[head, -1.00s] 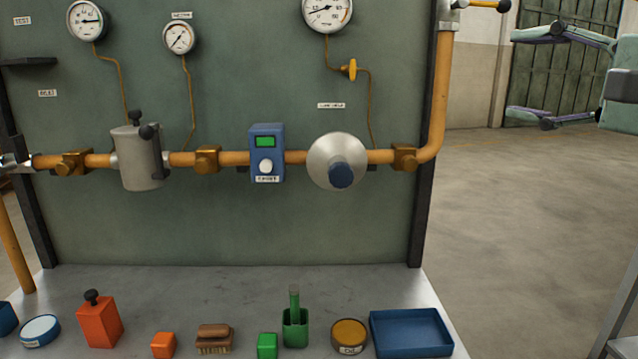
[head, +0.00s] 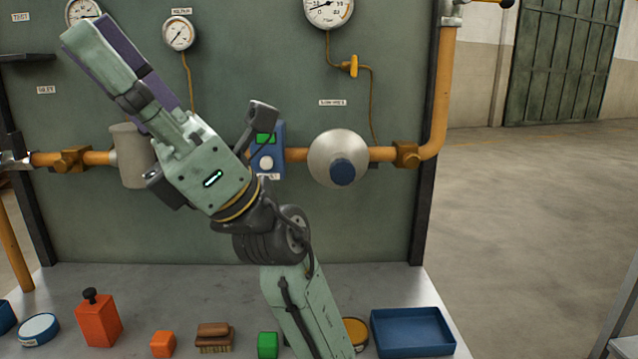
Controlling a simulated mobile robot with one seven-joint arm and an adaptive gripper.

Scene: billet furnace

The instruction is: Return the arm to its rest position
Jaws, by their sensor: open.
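My arm rises from the bottom middle of the head view, in front of the bench and panel. My gripper (head: 95,38) points to the upper left, in front of the panel's left part. It is open, seen nearly edge-on, with its fingers overlapping in the picture. Nothing shows held in it. The gripper and wrist hide part of the grey cylinder (head: 128,165) and of the blue box with the green display (head: 278,152).
The green panel (head: 370,230) carries gauges and an orange pipe (head: 437,100). On the metal bench stand an orange bottle (head: 98,322), an orange cube (head: 163,344), a brush (head: 214,338), a green cube (head: 267,345) and a blue tray (head: 410,333). Open floor lies to the right.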

